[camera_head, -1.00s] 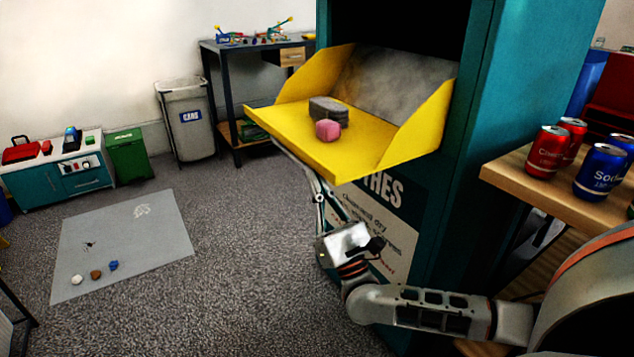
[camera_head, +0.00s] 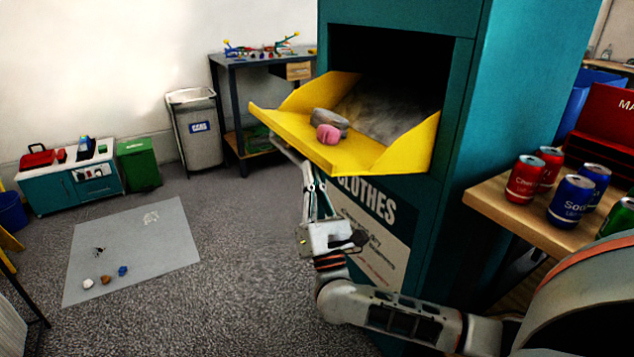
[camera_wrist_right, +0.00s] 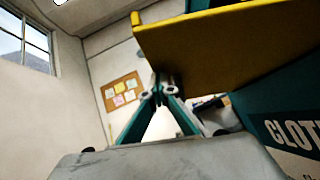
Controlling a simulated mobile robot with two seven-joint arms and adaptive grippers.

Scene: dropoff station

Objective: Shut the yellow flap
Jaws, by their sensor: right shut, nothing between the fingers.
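The yellow flap (camera_head: 375,160) projects from the teal clothes bin (camera_head: 515,90), tilted out, with the dark opening (camera_head: 385,62) showing above it. A grey bundle (camera_head: 327,119) and a pink lump (camera_head: 328,134) rest on it. My right gripper (camera_head: 304,168) is shut and empty, pointing up under the flap's front left part. In the right wrist view its closed fingers (camera_wrist_right: 160,88) meet just at the flap's underside (camera_wrist_right: 225,50); I cannot tell whether they touch it. My left gripper is not in view.
Several soda cans (camera_head: 570,197) stand on a wooden table (camera_head: 492,195) at the right. A grey bin (camera_head: 197,130) and workbench (camera_head: 262,60) stand behind. A grey mat (camera_head: 150,240) lies on open floor at the left.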

